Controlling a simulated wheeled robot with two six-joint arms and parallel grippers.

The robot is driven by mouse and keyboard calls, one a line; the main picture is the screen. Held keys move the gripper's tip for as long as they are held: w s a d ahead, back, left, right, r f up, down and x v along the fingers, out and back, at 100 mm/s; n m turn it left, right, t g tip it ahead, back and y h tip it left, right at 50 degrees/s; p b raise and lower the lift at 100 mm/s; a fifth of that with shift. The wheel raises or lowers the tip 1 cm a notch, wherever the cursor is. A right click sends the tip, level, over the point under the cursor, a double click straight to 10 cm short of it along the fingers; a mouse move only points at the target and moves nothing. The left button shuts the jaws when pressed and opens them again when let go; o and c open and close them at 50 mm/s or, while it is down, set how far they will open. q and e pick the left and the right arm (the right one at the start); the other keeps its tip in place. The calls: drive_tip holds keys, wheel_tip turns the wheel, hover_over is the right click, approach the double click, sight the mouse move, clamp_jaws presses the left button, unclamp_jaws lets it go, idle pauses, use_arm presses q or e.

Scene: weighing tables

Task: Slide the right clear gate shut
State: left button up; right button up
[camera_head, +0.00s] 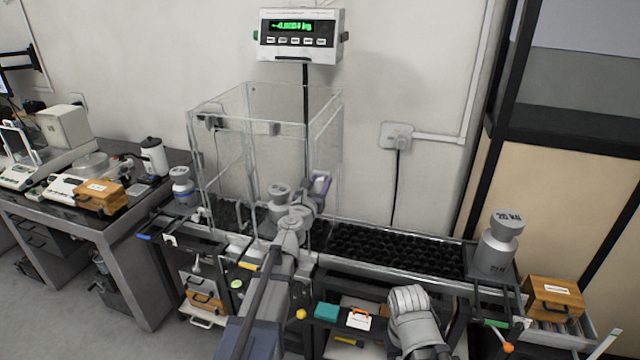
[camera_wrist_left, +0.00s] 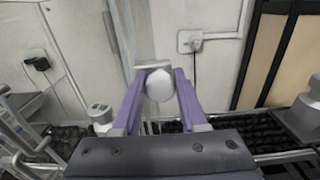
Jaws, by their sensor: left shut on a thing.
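The clear box (camera_head: 250,95) stands over the roller line below the wall display. The right clear gate (camera_head: 326,125) appears as a see-through panel on the box's right side; its edges are faint, and I cannot tell how far it stands open. My left gripper (camera_head: 319,184) is at the box's lower right. In the left wrist view its purple fingers (camera_wrist_left: 160,74) are shut on a pale rounded handle (camera_wrist_left: 160,88), apparently the gate's. My left arm hides part of the box's lower front. My right gripper's fingers do not show.
A grey weight (camera_head: 279,192) stands within the box's outline, another (camera_head: 182,188) to its left. A 20 KG weight (camera_head: 497,245) stands at the far right end of the black rollers (camera_head: 395,248). The rollers between are bare. The display (camera_head: 301,35) hangs above.

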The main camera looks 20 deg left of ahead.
use_arm(q)
clamp_jaws()
idle(1.0)
wheel_tip(320, 180, down, 25)
drive_tip(key=b, duration=2.5)
drive_tip(key=shift+s, duration=0.1)
drive_tip(key=o, duration=0.6)
unclamp_jaws()
